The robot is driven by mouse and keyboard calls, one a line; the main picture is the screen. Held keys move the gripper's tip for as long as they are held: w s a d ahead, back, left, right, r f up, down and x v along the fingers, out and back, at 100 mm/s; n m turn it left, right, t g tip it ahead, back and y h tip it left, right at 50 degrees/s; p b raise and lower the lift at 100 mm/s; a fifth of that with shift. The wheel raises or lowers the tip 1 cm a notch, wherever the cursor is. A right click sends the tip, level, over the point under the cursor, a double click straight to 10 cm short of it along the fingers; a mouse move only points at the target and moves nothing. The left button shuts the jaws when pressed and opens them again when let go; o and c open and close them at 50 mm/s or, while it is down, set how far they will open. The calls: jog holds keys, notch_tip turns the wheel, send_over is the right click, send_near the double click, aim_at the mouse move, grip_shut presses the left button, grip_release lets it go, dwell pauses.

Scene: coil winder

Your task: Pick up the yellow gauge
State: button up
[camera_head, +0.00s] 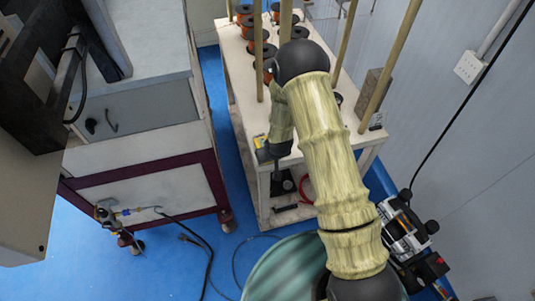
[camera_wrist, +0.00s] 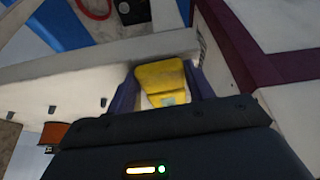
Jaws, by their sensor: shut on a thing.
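The yellow gauge (camera_wrist: 160,78) sits between the two dark bluish fingers of my gripper (camera_wrist: 162,88) in the wrist view. A small pale patch shows on its near face. My gripper is shut on it, one finger on each side. In the head view the gauge (camera_head: 260,141) is a small yellow piece at the near left corner of the white table, beside my dark wrist. My wrist partly hides it there. I cannot tell whether it touches the tabletop or is clear of it.
The white table (camera_head: 241,88) carries several copper-coloured spools (camera_head: 262,50) and upright wooden posts (camera_head: 345,40). A grey block (camera_head: 373,88) stands at its right. A maroon-framed cart (camera_head: 150,178) is to the left, with blue floor (camera_head: 216,95) between. Cables lie on the floor.

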jog(key=shift+r, duration=0.4)
notch_tip(320, 180, up, 3)
jog(key=shift+s+f+b, duration=0.1)
jog(key=shift+f+b, duration=0.05)
jog(key=shift+b, duration=0.65)
jog(key=s+d+p, duration=0.3)
jog(key=s+p, duration=0.1)
jog(key=s, duration=0.4)
jog(key=s+d+p, duration=0.3)
jog(key=s, duration=0.5)
jog(key=shift+s+d+p, duration=0.15)
jog(key=shift+s+p, duration=0.2)
jog(key=shift+p, duration=0.05)
